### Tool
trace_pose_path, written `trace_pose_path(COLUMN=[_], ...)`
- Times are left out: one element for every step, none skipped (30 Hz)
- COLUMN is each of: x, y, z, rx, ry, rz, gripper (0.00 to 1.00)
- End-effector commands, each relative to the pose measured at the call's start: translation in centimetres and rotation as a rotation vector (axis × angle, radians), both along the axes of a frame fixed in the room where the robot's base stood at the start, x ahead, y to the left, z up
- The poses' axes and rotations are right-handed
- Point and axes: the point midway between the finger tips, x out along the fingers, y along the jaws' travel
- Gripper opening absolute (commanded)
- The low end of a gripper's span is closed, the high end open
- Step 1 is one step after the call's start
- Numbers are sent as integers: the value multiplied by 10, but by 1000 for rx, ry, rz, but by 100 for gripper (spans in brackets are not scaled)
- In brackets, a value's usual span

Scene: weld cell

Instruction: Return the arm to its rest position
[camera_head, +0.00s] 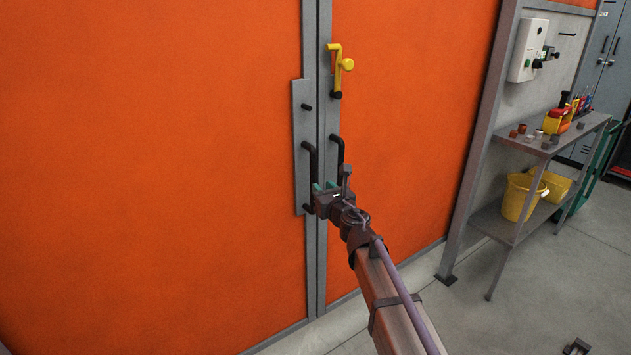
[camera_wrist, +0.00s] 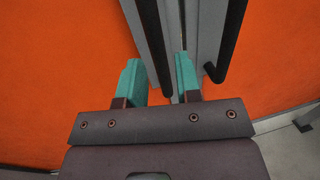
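My gripper (camera_head: 324,187) is in front of the orange double doors, by the lower ends of two black door handles. In the wrist view its two teal fingers (camera_wrist: 159,72) stand apart, open. The left black handle (camera_head: 311,165) runs between the fingers in the wrist view (camera_wrist: 153,38); a gap shows on its right side, and I cannot tell whether it touches the left finger. The right black handle (camera_head: 340,152) passes to the right of the fingers in the wrist view (camera_wrist: 231,35). A yellow latch lever (camera_head: 341,65) points upright above the handles.
The orange door panels (camera_head: 150,170) look closed along the grey centre seam. On the right stands a grey shelf (camera_head: 530,150) with small parts on top and yellow buckets (camera_head: 520,196) below. A control box (camera_head: 528,50) hangs above it. Open grey floor (camera_head: 460,310) lies between.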

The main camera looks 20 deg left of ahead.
Motion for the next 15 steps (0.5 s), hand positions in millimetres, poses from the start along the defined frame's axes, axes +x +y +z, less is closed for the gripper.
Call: trace_pose_path(x=[-11,-14,-17,-19,-20,-20,-20,-20,-19,-19,-19,-19,-19,-19,-19], y=[-10,-13,-17,-19,-20,-20,-20,-20,-20,-20,-20,-20,-20,-20,-20], z=[0,0,0,0,0,0,0,0,0,0,0,0,0,0,0], rx=[0,0,0,0,0,0,0,0,0,0,0,0,0,0,0], ry=[0,0,0,0,0,0,0,0,0,0,0,0,0,0,0], rz=[-1,-1,-1,-1,-1,-1,-1,-1,-1,-1,-1,-1,-1,-1,-1], gripper=[32,32,32,32,32,32,32,32,32,32,32,32,32,32,32])
